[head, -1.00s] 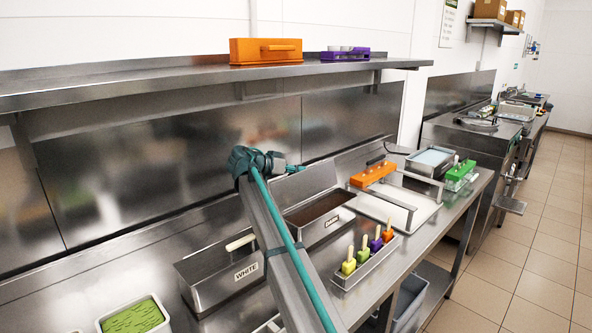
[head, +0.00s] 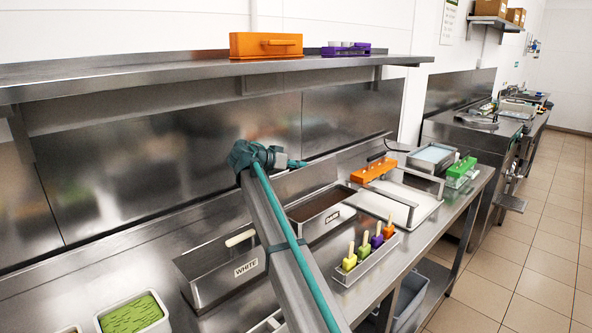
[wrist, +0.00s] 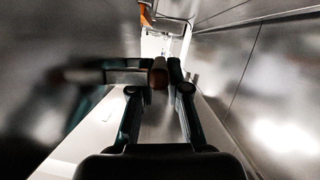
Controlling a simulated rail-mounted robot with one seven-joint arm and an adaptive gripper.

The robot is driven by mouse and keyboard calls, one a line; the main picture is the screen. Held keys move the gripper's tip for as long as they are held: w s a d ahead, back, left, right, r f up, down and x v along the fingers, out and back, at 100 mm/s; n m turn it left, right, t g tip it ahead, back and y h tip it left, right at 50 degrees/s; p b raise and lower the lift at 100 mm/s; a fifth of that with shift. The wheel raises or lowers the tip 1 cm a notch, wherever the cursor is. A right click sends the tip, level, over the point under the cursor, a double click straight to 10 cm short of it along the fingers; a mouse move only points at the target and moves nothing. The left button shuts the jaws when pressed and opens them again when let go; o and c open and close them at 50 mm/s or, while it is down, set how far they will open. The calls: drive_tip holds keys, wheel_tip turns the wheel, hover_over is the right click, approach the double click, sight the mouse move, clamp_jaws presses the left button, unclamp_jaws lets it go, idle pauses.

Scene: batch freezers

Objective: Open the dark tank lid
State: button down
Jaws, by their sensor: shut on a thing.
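The dark tank (head: 325,222), labelled DARK, stands on the counter with its top uncovered and dark brown contents showing. Its metal lid (head: 312,178) is tilted up at the tank's back edge. My gripper (head: 290,163) is at the raised lid's upper edge, partly hidden by my arm in the head view. In the wrist view my gripper (wrist: 160,72) is shut on a brown wooden handle (wrist: 158,74), whose round end shows between the fingers. The lid's grey metal surface (wrist: 65,105) shows blurred at the left, though I cannot tell its edges.
The white tank (head: 225,278), with its lid down, stands to the left. A tray of colored popsicles (head: 370,262) is in front. A steel shelf (head: 200,78) overhangs the counter and the back wall panel (head: 180,170) is close behind my gripper. An orange mold (head: 372,170) lies to the right.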

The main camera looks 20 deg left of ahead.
drive_tip(key=shift+s+d+r+m+b, duration=0.35)
drive_tip(key=shift+s+d+m+b, duration=0.1)
drive_tip(key=shift+d+b, duration=0.25)
drive_tip(key=c, duration=1.4)
unclamp_jaws()
drive_tip(key=shift+d, duration=0.1)
drive_tip(key=shift+c, duration=0.2)
drive_tip(key=v, duration=1.2)
